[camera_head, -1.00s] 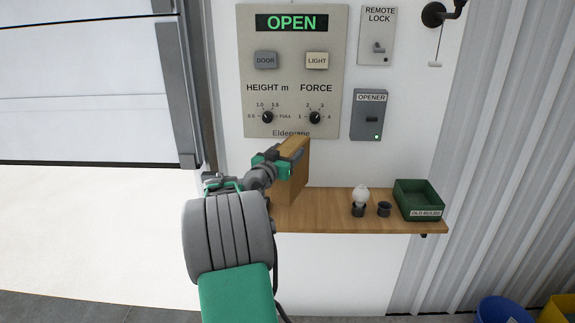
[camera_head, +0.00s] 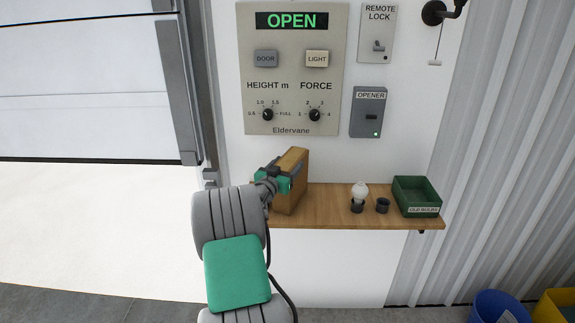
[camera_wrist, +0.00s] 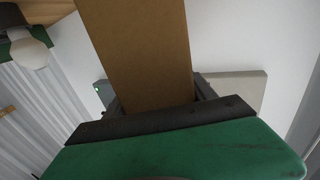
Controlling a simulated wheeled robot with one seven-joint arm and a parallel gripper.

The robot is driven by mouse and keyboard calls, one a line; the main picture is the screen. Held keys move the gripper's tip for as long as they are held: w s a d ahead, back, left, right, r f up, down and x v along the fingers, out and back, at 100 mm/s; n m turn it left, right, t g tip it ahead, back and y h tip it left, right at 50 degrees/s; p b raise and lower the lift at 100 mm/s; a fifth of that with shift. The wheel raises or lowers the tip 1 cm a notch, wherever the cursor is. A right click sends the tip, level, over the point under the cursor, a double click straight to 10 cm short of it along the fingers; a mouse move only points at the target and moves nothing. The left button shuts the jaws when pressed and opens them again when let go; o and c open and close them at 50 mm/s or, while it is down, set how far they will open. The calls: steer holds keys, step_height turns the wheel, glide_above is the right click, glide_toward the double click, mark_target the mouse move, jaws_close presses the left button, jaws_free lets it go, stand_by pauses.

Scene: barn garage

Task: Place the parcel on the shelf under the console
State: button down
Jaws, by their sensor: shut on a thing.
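The parcel (camera_head: 291,193) is a brown cardboard box, upright, over the left part of the wooden shelf (camera_head: 330,207). My gripper (camera_head: 289,175) is shut on the parcel from its near left side. In the wrist view, the parcel (camera_wrist: 138,50) stands between the fingers of my gripper (camera_wrist: 160,105). The parcel's bottom looks at or just above the shelf board; I cannot tell whether it touches. The console (camera_head: 291,97) is on the wall above, with its display reading OPEN.
A white bulb in a dark holder (camera_head: 359,195), a small dark cup (camera_head: 383,205) and a green bin (camera_head: 416,197) stand on the shelf to the right. The opener box (camera_head: 369,112) and remote lock (camera_head: 377,35) are on the wall. The door (camera_head: 85,85) is at the left.

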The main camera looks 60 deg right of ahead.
steer(key=shift+c, duration=1.6)
jaws_free()
steer(key=shift+f, duration=0.1)
